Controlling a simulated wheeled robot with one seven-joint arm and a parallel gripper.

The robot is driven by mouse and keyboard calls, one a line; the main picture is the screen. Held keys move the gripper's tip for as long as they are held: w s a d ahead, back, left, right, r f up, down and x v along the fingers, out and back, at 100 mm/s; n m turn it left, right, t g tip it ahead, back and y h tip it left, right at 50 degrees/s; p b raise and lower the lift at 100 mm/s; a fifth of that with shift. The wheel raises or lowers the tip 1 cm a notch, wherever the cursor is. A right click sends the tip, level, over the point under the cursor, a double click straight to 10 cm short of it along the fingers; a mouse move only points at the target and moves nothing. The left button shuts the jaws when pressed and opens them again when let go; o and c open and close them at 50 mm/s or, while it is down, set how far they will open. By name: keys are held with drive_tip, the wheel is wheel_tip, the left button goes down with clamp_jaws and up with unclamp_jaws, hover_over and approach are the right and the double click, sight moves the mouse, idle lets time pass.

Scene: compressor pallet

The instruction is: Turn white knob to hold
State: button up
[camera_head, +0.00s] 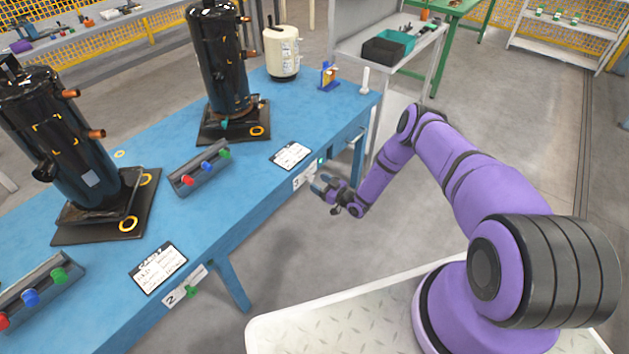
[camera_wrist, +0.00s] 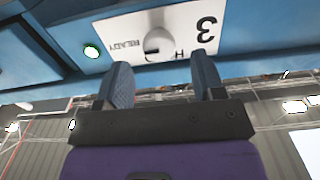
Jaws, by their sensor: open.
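The white knob (camera_wrist: 158,45) sits on a white label plate (camera_wrist: 130,35) on the front edge of the blue table. In the wrist view the plate appears upside down, with "3", "READY" and an "H" whose word is partly hidden. I cannot tell which word the knob points to. My gripper (camera_wrist: 163,68) is open, its two fingers on either side of the knob's line and seemingly short of it, with nothing between them. In the head view my gripper (camera_head: 322,186) is just in front of the plate (camera_head: 304,176), and the knob is not clear there.
A lit green lamp (camera_wrist: 91,50) is beside the plate. The blue table (camera_head: 150,135) carries black compressors (camera_head: 217,60), a button box (camera_head: 200,168) and a paper card (camera_head: 292,155). Another plate (camera_head: 180,290), marked 2, is farther along the edge. The floor before the table is open.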

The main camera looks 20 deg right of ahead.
sight(309, 177)
drive_tip(key=shift+x, duration=1.45)
drive_tip(key=c, duration=0.9)
